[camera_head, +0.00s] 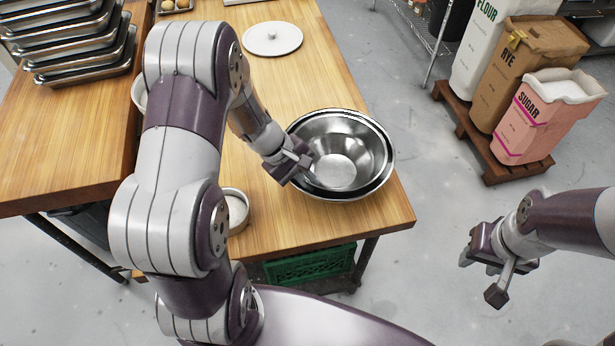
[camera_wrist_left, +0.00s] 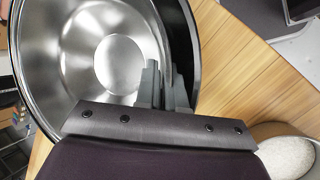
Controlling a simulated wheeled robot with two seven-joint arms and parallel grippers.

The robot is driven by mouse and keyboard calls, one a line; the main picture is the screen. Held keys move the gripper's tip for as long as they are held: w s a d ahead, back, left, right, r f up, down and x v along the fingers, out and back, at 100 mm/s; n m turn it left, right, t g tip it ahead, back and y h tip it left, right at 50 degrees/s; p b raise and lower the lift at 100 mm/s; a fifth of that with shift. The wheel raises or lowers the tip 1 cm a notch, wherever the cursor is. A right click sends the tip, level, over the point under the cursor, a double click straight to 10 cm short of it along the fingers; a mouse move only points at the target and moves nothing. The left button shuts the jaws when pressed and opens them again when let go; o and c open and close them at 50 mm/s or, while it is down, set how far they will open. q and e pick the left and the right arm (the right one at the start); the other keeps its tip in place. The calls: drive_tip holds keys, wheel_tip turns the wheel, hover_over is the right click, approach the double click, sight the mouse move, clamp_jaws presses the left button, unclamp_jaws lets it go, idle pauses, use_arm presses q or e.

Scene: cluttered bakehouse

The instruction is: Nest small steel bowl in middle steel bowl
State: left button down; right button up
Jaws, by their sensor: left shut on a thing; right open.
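The small steel bowl (camera_head: 340,170) is shiny and sits inside the rim of a wider steel bowl (camera_head: 385,181), which I take as the middle one, near the table's right edge. A dark gap shows between their rims. I cannot tell whether the small bowl rests on the bottom. My left gripper (camera_head: 303,168) is shut on the small bowl's left rim. In the left wrist view its fingers (camera_wrist_left: 163,88) straddle that rim beside the outer bowl's dark inner wall (camera_wrist_left: 188,55). My right gripper (camera_head: 483,277) is open and empty, over the floor right of the table.
A container of white contents (camera_head: 235,210) stands at the table's front, partly behind my left arm. A white round lid (camera_head: 272,39) lies farther back. Stacked trays (camera_head: 85,50) stand at left. Flour, rye and sugar sacks (camera_head: 545,115) stand on a pallet at right. The wood between lid and bowls is clear.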

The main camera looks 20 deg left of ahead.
use_arm(q)
drive_tip(key=shift+f, duration=0.4)
drive_tip(key=c, duration=1.2)
unclamp_jaws()
drive_tip(key=shift+c, duration=0.2)
drive_tip(key=shift+o, duration=0.4)
drive_tip(key=shift+s, duration=0.1)
drive_tip(key=shift+o, duration=1)
drive_tip(key=shift+s+f, duration=0.1)
